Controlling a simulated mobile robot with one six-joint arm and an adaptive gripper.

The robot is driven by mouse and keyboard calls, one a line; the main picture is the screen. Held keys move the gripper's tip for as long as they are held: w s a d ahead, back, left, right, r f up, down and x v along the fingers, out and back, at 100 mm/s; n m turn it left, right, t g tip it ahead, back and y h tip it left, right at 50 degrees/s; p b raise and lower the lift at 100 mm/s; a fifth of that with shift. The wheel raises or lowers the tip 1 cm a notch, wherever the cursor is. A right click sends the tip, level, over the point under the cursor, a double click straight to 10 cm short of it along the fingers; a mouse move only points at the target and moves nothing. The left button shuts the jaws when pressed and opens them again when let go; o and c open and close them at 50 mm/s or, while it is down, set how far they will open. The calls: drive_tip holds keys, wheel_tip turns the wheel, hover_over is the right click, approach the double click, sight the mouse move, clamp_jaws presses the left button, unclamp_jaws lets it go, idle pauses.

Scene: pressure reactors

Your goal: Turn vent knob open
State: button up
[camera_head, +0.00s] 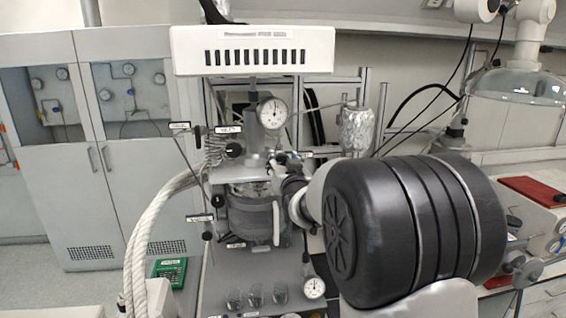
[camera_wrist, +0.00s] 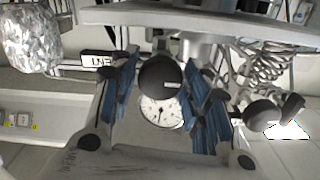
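A round black knob (camera_wrist: 158,77) with a short white mark sits between my blue-padded fingers in the wrist view. A white label (camera_wrist: 97,60) beside it appears upside down and partly covered; its visible letters fit VENT. My gripper (camera_wrist: 157,92) is open, with one finger on each side of the knob. Gaps show between the knob and the fingers. In the head view my gripper (camera_head: 279,162) is at the upper front of the reactor (camera_head: 255,213), below the gauge, and my arm comes in from the right. The knob is not clearly visible there.
A pressure gauge (camera_head: 272,112) stands just above the gripper; it also shows in the wrist view (camera_wrist: 161,112). Another black knob (camera_head: 234,149) is to its left. A foil-wrapped cylinder (camera_head: 357,130) stands to the right. A white rope-like hose (camera_head: 150,235) hangs at left.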

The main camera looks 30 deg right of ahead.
drive_tip(key=c, duration=0.7)
drive_tip(key=shift+o, duration=0.2)
drive_tip(key=shift+n+b, duration=0.3)
drive_tip(key=shift+b, duration=0.25)
drive_tip(key=n+b, duration=0.1)
drive_tip(key=b, duration=0.1)
drive_tip(key=shift+f+n+b, duration=0.2)
drive_tip(key=shift+n+b, duration=0.15)
drive_tip(key=shift+n, duration=0.05)
drive_tip(key=n+b, duration=0.4)
drive_tip(key=b, duration=0.1)
drive_tip(key=n+b, duration=0.6)
drive_tip(key=shift+a+n+b, duration=0.1)
drive_tip(key=shift+n+b, duration=0.2)
drive_tip(key=shift+n, duration=0.1)
drive_tip(key=n+b, duration=0.4)
drive_tip(key=shift+r+n, duration=0.1)
drive_tip(key=shift+n, duration=0.2)
drive_tip(key=shift+b, duration=0.35)
